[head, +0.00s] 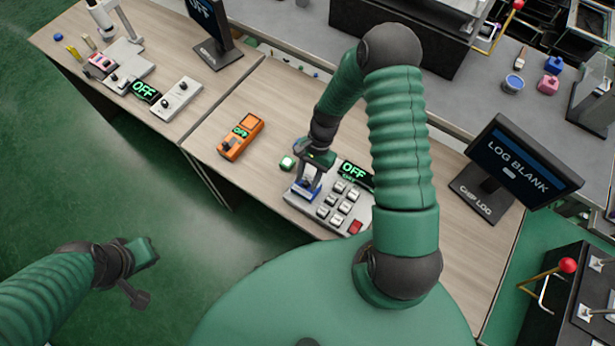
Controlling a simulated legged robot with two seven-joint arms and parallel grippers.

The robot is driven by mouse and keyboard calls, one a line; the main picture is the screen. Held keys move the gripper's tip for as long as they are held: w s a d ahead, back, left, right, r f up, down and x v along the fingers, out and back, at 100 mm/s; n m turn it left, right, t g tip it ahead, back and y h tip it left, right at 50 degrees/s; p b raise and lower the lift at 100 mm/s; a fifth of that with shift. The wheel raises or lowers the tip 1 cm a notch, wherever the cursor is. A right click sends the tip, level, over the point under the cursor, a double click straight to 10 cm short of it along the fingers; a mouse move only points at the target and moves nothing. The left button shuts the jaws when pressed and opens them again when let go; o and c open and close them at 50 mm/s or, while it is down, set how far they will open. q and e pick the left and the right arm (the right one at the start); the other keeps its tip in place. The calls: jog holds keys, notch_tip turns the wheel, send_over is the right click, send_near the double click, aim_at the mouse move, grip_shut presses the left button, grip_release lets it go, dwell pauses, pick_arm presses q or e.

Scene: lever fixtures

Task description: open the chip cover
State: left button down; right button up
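A grey keypad device (325,208) with several pale keys, a red key and a green "OFF" display (356,173) sits on the wooden table. A small blue and white part (305,190) is at its left end; I cannot tell for sure whether this is the chip cover. My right gripper (308,181) points down over that part, with its fingers apart around or just above it. Contact is too small to make out. My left gripper (141,276) is over the green floor, away from the table; its finger opening is unclear.
A green-topped button (287,162) and an orange handheld device (241,136) stand left of the keypad. A "LOG BLANK" screen (520,165) stands to the right. A grey switch box (176,100) is on the left table.

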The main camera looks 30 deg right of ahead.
jog(key=shift+w+d, duration=0.1)
jog(key=shift+w, duration=0.05)
jog(key=shift+c, duration=1.4)
grip_shut()
jog(key=shift+a, duration=0.2)
jog(key=shift+d, duration=0.1)
